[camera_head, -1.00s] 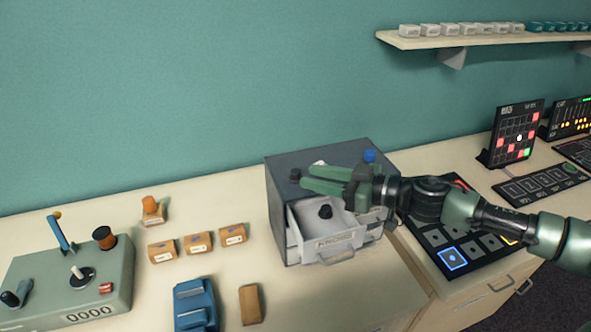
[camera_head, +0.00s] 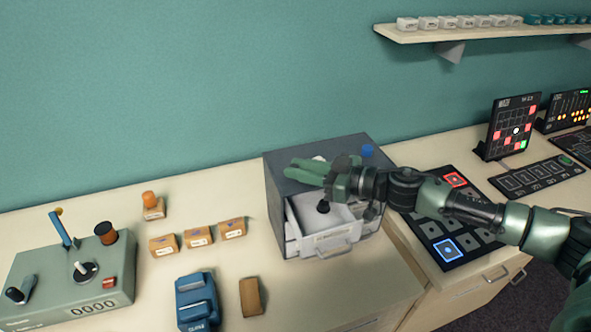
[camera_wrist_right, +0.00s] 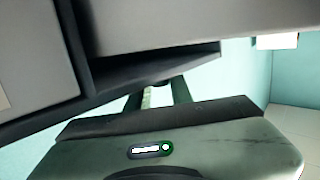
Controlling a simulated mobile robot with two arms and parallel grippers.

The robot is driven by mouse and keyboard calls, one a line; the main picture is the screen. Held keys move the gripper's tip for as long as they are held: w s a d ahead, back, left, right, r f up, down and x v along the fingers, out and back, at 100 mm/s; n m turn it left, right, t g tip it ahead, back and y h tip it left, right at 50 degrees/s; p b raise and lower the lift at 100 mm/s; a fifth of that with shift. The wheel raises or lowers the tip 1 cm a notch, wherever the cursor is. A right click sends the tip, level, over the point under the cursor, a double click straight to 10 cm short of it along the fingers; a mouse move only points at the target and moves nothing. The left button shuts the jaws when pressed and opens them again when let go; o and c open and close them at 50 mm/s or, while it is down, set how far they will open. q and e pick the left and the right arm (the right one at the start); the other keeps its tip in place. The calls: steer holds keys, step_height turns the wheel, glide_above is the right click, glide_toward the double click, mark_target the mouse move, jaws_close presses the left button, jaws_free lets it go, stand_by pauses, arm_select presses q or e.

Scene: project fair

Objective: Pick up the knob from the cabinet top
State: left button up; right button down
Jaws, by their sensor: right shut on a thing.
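The small grey cabinet (camera_head: 288,218) stands on the counter with a drawer (camera_head: 328,240) pulled open. My right gripper (camera_head: 300,172) reaches over the cabinet top from the right, with its green fingers near the top's left side. It is shut on a dark knob, which the fingers hide from the head view. A blue knob (camera_head: 367,151) stands at the back right of the cabinet top. A black knob (camera_head: 323,206) lies in the open drawer. In the right wrist view my fingers (camera_wrist_right: 160,95) show partly behind the cabinet's dark edge. My left gripper is out of view.
Several small orange-brown boxes (camera_head: 198,237), a blue object (camera_head: 197,302) and a control box with a joystick (camera_head: 75,285) stand to the left. A black button panel (camera_head: 432,232) lies to the right. The counter in front of the cabinet is clear.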

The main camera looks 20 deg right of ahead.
step_height(320, 180, up, 20)
steer(key=p, duration=0.7)
steer(key=shift+p, duration=0.35)
